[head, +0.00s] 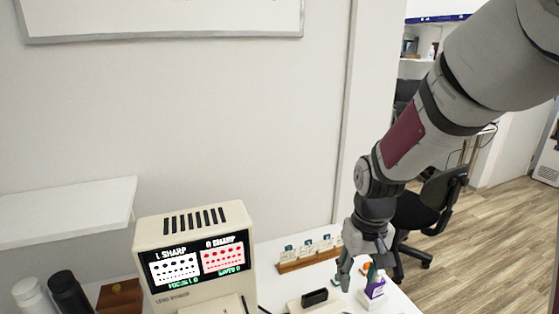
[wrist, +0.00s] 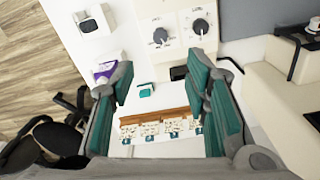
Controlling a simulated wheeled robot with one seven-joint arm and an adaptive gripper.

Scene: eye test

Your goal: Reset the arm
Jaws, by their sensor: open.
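My gripper (head: 366,268) hangs pointing down at the end of my raised arm, over the right part of the white table in the head view. Its fingers are spread. In the wrist view, my gripper (wrist: 160,68) shows two teal-padded fingers wide apart with nothing held between them. A small teal block (wrist: 147,89) lies on the table below, seen in the gap between the fingers. A purple and white box (head: 376,289) stands close to the gripper in the head view; it also shows beside the left finger in the wrist view (wrist: 103,72).
A wooden card rack (head: 308,262) stands at the table's back. A cream lens viewer (head: 194,224) with a lit screen is left of it. A panel with two dials (wrist: 181,31) is in the wrist view. Bottles (head: 68,292) stand far left. A black chair (head: 428,212) is beyond the table.

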